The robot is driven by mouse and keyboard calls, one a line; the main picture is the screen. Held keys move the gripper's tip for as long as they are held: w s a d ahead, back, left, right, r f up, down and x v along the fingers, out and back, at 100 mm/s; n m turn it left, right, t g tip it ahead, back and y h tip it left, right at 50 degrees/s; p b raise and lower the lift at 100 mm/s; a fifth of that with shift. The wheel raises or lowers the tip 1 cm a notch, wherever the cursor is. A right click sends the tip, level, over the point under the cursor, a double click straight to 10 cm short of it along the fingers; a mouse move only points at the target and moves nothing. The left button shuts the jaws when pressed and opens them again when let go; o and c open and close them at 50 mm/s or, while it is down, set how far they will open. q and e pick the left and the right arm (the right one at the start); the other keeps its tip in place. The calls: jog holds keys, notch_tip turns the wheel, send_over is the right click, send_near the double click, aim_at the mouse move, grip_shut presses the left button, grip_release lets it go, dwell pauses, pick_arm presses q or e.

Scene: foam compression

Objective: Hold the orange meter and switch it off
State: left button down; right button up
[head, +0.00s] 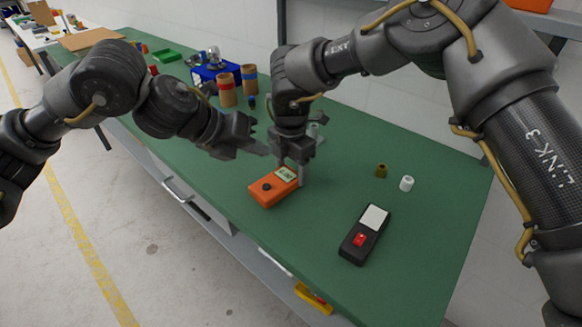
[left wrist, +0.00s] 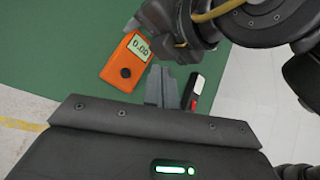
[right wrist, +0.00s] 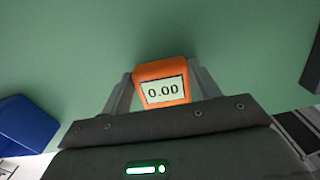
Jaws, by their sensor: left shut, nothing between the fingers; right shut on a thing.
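The orange meter (head: 262,193) lies on the green table, with a dark round knob and a lit display. The display reads 0.00 in the right wrist view (right wrist: 163,70), and the meter and its knob also show in the left wrist view (left wrist: 113,66). My right gripper (head: 294,176) is shut on the display end of the meter, one finger on each side. My left gripper (head: 266,151) is shut and empty, above and to the left of the meter. Its closed fingers show in the left wrist view (left wrist: 160,85), apart from the meter.
A black device with a red switch (head: 359,240) lies to the right. A white cylinder (head: 406,183) and an olive one (head: 381,170) stand behind it. Brown cylinders (head: 227,90) and a blue bin (head: 205,74) stand farther back. The table in front of the meter is clear.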

aim_at(262, 190)
pick_arm(q)
jog(key=shift+f, duration=3.85)
jog(key=shift+f, duration=0.4)
jog(key=shift+f, duration=0.15)
jog(key=shift+r, duration=0.6)
notch_tip(262, 190, up, 6)
